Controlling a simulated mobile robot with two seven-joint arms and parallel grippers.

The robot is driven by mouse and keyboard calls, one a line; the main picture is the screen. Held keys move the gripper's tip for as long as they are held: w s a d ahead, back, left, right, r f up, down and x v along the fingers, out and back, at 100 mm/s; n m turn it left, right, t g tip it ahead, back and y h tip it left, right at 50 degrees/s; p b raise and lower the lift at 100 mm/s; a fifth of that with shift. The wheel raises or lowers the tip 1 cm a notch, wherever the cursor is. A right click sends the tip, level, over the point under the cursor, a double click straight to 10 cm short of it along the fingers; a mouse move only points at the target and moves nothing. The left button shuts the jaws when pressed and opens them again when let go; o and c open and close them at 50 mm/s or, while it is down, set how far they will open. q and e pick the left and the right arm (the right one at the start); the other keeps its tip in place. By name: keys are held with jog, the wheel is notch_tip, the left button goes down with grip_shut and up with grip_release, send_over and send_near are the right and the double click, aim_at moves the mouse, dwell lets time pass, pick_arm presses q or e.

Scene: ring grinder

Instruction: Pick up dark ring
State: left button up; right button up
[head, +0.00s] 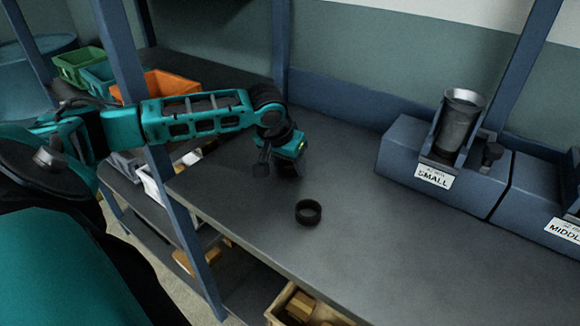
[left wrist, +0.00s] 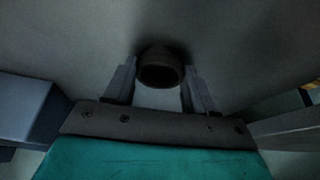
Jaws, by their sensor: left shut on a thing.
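The dark ring (head: 308,212) is a short, black, open band on the grey worktop, right of the middle of the left half of the counter. In the left wrist view the ring (left wrist: 160,70) shows between the fingertips, its opening partly facing the camera. My left gripper (head: 293,172) reaches down from the upper left above the worktop. The left wrist view shows its two grey fingers (left wrist: 159,80) shut on the ring's sides. In the head view the fingers are hard to make out against the grey top, so the contact is unclear there. My right gripper is not in view.
A blue grinder block labelled SMALL (head: 393,155) with a metal cup (head: 460,122) stands at the back right. Another block, MIDDLE (head: 535,205), is beside it. A blue post (head: 184,225) and coloured bins (head: 160,85) are at left. The worktop around the ring is clear.

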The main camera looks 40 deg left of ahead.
pick_arm(q)
jog(key=c, duration=0.5)
